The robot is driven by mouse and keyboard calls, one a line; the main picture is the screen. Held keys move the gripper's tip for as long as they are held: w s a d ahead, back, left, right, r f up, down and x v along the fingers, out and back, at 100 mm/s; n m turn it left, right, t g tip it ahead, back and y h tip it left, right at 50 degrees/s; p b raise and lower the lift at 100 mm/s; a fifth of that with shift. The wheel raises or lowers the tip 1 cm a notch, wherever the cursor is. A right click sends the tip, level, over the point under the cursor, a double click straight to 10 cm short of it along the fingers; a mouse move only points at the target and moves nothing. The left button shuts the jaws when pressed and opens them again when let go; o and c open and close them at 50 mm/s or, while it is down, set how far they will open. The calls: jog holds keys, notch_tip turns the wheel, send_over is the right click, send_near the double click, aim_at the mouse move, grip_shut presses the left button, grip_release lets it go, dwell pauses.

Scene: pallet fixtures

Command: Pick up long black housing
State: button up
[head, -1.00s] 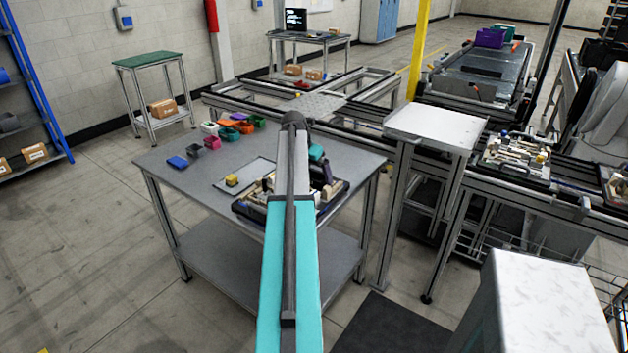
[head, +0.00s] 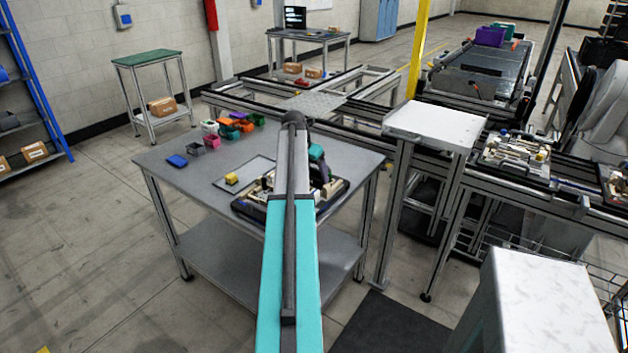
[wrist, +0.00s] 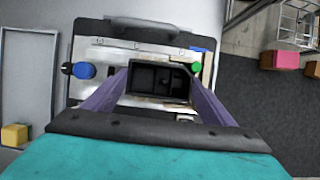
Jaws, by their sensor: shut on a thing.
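In the wrist view, the purple fingers of my gripper (wrist: 158,76) are closed on the sides of a black open-topped housing (wrist: 158,92) with dividers inside. It is over the light plate of the pallet fixture (wrist: 92,50); whether it touches the plate I cannot tell. In the head view, my arm covers most of the fixture (head: 250,208) and hides the housing.
A blue round part (wrist: 84,70) and a green part (wrist: 196,68) sit on the fixture. A grey tray (head: 258,166) with a yellow cube (head: 232,179) lies to its left. Several coloured bins (head: 212,142) stand at the table's back.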

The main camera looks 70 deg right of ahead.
jog(key=shift+s, duration=0.1)
notch_tip(320, 180, up, 10)
jog(key=b, duration=0.2)
dwell(0.7)
dwell(0.5)
jog(key=w+a+f+m, duration=0.1)
jog(key=w+a+f, duration=0.2)
jog(key=w+a, duration=1.4)
jog(key=w+a+f+m, duration=0.1)
jog(key=w+a+f, duration=0.3)
jog(key=w+a, duration=1.3)
jog(key=w+a+f+m, duration=0.1)
jog(key=a+f, duration=0.1)
jog(key=a, duration=2)
jog(key=w+a+f+m+g, duration=0.1)
jog(key=a+f, duration=0.1)
jog(key=a, duration=2)
jog(key=shift+w+a+g, duration=0.2)
jog(key=shift+a+g, duration=0.05)
jog(key=shift+g, duration=0.05)
